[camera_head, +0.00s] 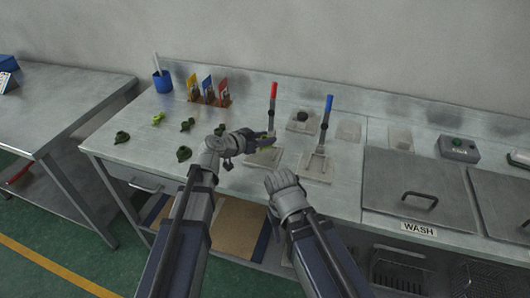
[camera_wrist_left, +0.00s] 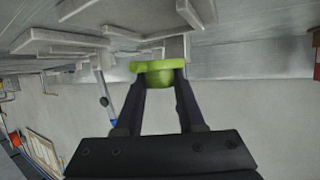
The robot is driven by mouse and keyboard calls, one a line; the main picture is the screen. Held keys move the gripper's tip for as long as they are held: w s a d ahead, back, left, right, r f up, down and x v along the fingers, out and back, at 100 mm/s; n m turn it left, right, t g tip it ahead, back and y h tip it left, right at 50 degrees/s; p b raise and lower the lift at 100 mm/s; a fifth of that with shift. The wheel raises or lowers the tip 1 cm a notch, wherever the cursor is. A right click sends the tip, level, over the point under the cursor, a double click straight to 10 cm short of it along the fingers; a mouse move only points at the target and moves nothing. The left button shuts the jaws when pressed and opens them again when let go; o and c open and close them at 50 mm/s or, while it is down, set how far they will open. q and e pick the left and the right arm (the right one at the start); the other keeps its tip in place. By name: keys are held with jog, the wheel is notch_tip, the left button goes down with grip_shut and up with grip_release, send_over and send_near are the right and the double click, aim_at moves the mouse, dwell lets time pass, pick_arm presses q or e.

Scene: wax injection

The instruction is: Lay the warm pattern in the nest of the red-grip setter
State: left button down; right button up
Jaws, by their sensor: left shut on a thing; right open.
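The red-grip setter (camera_head: 272,104) stands upright on the bench, with its pale base plate (camera_head: 262,158) low in front of its lever. My left gripper (camera_head: 256,138) is over the back of that plate, by the foot of the lever. It is shut on a bright green pattern (camera_wrist_left: 160,76), seen between the fingertips in the left wrist view. The arm hides part of the setter and its nest, and I cannot tell whether the pattern touches it. My right gripper (camera_head: 278,181) is open and empty in front of the setters.
The blue-grip setter (camera_head: 326,112) stands just right. Several green patterns, one of them a dark one (camera_head: 122,137), lie on the left of the bench. Colored tags (camera_head: 207,86) and a blue cup (camera_head: 162,82) stand behind. The lidded WASH tank (camera_head: 418,190) is right.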

aim_at(265, 153)
pick_arm(q)
jog(key=shift+f+b, duration=1.9)
jog(key=shift+r, duration=0.15)
jog(key=shift+s+f+b, duration=0.1)
jog(key=shift+f+b, duration=0.2)
jog(key=shift+f, duration=0.1)
jog(key=c, duration=0.5)
grip_release()
jog(key=shift+r, duration=0.1)
jog(key=shift+a+r+p, duration=0.1)
jog(key=shift+r+p, duration=0.4)
jog(key=shift+p, duration=0.15)
jog(key=p+v, duration=0.4)
jog(key=v, duration=0.7)
jog(key=shift+s+a, duration=0.2)
